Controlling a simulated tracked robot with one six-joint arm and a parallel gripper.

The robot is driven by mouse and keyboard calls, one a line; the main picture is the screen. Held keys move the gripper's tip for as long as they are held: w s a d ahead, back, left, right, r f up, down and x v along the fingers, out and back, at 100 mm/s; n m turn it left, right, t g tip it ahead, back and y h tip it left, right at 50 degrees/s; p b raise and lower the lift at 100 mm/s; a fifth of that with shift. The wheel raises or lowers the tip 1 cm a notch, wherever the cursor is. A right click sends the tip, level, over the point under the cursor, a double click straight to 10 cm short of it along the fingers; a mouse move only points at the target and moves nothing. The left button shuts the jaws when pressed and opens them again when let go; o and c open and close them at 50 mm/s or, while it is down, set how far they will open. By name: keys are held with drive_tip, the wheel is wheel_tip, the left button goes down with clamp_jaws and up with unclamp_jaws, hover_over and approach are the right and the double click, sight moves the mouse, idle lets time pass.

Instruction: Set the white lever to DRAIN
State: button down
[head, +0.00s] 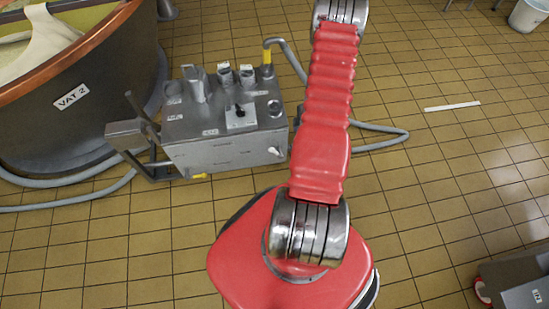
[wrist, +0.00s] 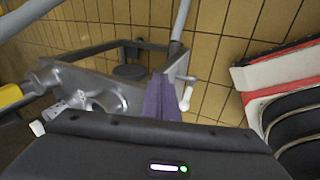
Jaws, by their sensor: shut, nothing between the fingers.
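The white lever (head: 273,150) is a small white handle on the front face of the grey metal machine (head: 215,158), near its right end in the head view. In the wrist view what looks like the same white lever (wrist: 184,98) stands just right of my gripper. My gripper (wrist: 160,95) shows there as purplish fingers that are shut and empty. I cannot tell whether they touch the lever. The gripper is outside the head view. The lever's setting marks and any DRAIN label are too small to read.
The machine's top carries several grey fittings, a panel with a black knob (head: 238,110) and a round port (head: 274,107). A grey hose (head: 290,55) with a yellow collar runs behind it. Vat 2 (head: 70,125) stands at left. Tiled floor is open at right, with a white strip (head: 452,106).

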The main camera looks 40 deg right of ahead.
drive_tip(key=s+a+f+n+t, duration=0.1)
drive_tip(key=s+a+f, duration=0.2)
drive_tip(key=f, duration=0.3)
drive_tip(key=s+a+f+n+t+y, duration=0.1)
drive_tip(key=s+a+f, duration=0.2)
drive_tip(key=f, duration=0.2)
drive_tip(key=s+a+f, duration=0.3)
drive_tip(key=s+f, duration=0.1)
drive_tip(key=f, duration=0.2)
drive_tip(key=w+a+r+n+t+h, duration=0.1)
drive_tip(key=w+a+r+n+t, duration=0.2)
drive_tip(key=a+n+t, duration=0.4)
drive_tip(key=n+t, duration=0.1)
drive_tip(key=n, duration=0.1)
drive_tip(key=shift+w+a+n+t, duration=0.3)
drive_tip(key=shift+w+f, duration=0.1)
drive_tip(key=w+d, duration=0.4)
drive_tip(key=w, duration=0.4)
drive_tip(key=shift+d+f, duration=0.25)
